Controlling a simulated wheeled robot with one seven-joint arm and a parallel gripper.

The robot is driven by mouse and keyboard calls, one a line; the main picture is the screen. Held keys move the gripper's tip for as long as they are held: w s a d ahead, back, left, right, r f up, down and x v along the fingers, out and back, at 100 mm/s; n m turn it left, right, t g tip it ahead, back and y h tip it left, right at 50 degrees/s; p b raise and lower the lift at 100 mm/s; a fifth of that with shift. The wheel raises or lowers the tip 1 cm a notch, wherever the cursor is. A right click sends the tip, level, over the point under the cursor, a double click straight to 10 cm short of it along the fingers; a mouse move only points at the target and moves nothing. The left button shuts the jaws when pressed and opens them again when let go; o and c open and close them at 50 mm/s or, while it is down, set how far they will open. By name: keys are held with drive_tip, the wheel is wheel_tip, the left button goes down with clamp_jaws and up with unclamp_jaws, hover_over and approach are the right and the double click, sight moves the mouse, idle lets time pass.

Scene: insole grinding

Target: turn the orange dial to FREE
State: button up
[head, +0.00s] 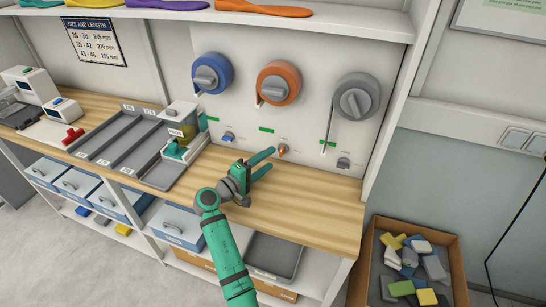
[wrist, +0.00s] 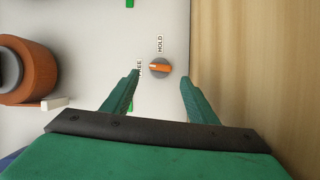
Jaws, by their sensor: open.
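The small orange dial (head: 283,150) is on the white panel, low and right of centre. In the wrist view the dial (wrist: 160,68) has an orange bar on a grey round base. The bar lies left to right, with its left end toward the FREE label (wrist: 139,67). The HOLD label (wrist: 160,43) is above it in that view. My gripper (head: 272,158) is open in front of the panel. In the wrist view its fingertips (wrist: 160,75) are on either side of the dial with a gap at each side. The left fingertip lies close to the FREE label.
A large orange spool (head: 279,83) hangs above the dial, between a blue spool (head: 211,73) and a grey spool (head: 356,97). A blue dial (head: 228,136) and a grey dial (head: 343,162) flank the orange one. The wooden bench (head: 310,205) is clear below.

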drive_tip(key=v, duration=0.6)
drive_tip(key=shift+s+a, duration=0.25)
